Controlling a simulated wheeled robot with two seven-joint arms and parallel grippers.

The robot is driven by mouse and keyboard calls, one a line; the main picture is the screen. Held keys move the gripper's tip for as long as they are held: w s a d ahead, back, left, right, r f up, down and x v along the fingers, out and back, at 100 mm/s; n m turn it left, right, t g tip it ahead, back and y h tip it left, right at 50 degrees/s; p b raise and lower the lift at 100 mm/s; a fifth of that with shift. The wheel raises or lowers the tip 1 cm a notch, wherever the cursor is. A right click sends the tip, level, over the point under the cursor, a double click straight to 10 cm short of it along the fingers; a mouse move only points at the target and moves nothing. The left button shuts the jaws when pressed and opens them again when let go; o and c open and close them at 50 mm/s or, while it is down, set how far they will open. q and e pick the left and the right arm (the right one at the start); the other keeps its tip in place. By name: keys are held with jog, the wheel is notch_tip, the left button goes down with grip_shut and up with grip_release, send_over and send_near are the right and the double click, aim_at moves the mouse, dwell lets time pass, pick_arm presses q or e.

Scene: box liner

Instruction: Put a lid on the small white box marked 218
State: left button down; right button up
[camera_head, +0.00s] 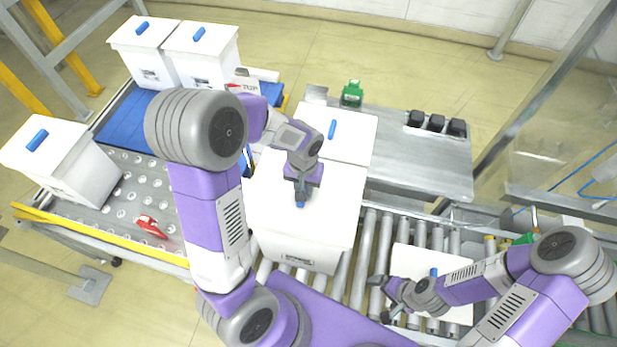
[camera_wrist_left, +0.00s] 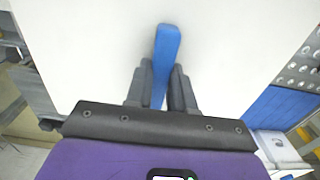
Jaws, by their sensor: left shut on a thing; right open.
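A large white box (camera_head: 297,252) stands on the rollers in the middle of the head view, with a white lid (camera_head: 335,205) over its top. My left gripper (camera_head: 301,196) is shut on this lid's blue handle; the handle (camera_wrist_left: 167,55) is between the fingers in the left wrist view. I cannot tell whether the lid sits fully down. A flat white lid (camera_head: 418,262) with a blue handle (camera_head: 434,272) lies on the rollers at right. My right gripper (camera_head: 382,298) is open beside its left edge, empty. The box label is too small to read, so I cannot make out 218.
Another lidded white box (camera_head: 350,145) stands just behind. Lidded boxes stand at far left (camera_head: 68,170) and back left (camera_head: 142,50). A green bottle-like item (camera_head: 352,93) and black blocks (camera_head: 436,123) are on the grey table (camera_head: 420,165). A red item (camera_head: 150,226) lies on the ball table.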

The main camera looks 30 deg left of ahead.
pick_arm(q)
jog(key=shift+s+f+b, duration=0.2)
jog(key=shift+f+b, duration=0.15)
jog(key=shift+f, duration=0.4)
jog(key=f+b, duration=0.3)
jog(key=f, duration=0.1)
jog(key=f+b, duration=0.3)
jog(key=shift+w+f, duration=0.2)
jog(key=shift+f, duration=0.2)
jog(key=shift+f+b, duration=0.25)
jog(key=shift+b, duration=0.05)
jog(key=shift+r, duration=0.1)
jog(key=shift+c, duration=2.1)
grip_release()
jog(key=shift+s, duration=0.1)
